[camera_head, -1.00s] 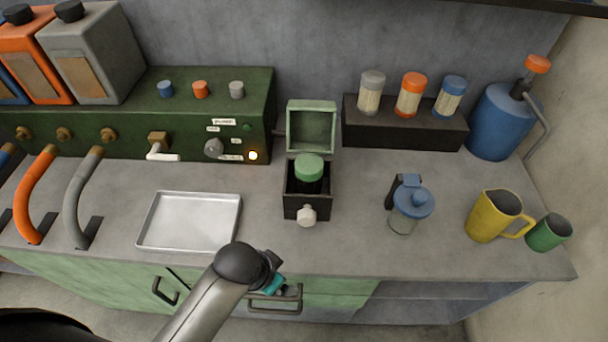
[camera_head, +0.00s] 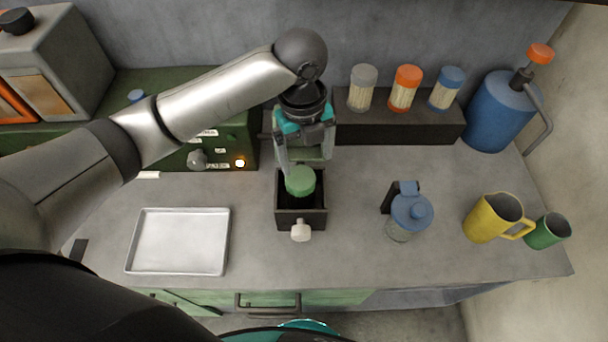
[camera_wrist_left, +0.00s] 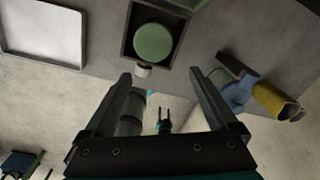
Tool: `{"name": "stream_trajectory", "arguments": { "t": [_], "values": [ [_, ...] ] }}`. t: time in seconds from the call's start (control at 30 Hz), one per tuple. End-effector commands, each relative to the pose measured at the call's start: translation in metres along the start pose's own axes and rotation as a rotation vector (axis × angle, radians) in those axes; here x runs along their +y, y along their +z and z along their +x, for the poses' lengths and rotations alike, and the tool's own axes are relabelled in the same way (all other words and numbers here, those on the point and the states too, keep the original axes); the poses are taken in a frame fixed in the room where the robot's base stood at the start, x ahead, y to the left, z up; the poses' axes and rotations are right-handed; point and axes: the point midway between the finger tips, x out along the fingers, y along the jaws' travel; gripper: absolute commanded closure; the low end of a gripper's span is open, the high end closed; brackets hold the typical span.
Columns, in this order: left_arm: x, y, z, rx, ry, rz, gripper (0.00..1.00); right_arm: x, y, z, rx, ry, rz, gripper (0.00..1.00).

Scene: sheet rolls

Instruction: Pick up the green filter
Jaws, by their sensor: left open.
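The green filter (camera_head: 300,181) stands upright in an open black box on the counter; its round green cap shows from above and its body is mostly hidden. The cap also shows in the wrist view (camera_wrist_left: 153,43). In the wrist view the cap lies beyond the two spread fingertips (camera_wrist_left: 160,76).
The black box (camera_head: 302,219) has a white knob in front. A metal tray (camera_head: 180,241) lies to the left. A blue-lidded jar (camera_head: 409,212), yellow mug (camera_head: 492,218) and green cup (camera_head: 546,231) stand to the right. A rack (camera_head: 400,127) holds three capped filters behind.

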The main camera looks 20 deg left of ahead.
Motion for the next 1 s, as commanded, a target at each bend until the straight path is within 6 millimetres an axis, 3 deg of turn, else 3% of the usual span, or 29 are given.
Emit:
{"name": "stream_trajectory", "arguments": {
  "t": [0.1, 0.23, 0.6, 1.0],
  "values": [
    [0.005, 0.009, -0.011, -0.012, 0.037, 0.077, 0.08, -0.002, -0.002, -0.001, 0.002, -0.002, 0.000, 0.50],
    [0.008, 0.011, -0.008, -0.010, 0.052, 0.106, 0.08, -0.002, -0.002, -0.001, 0.002, -0.003, 0.000, 0.50],
    [0.011, 0.012, 0.066, -0.009, 0.052, 0.104, 0.08, -0.002, 0.001, 0.007, -0.001, -0.002, -0.001, 0.50],
    [0.013, 0.015, 0.103, -0.011, 0.050, 0.102, 0.08, 0.001, 0.002, 0.010, -0.003, 0.002, -0.002, 0.50]
  ]
}}
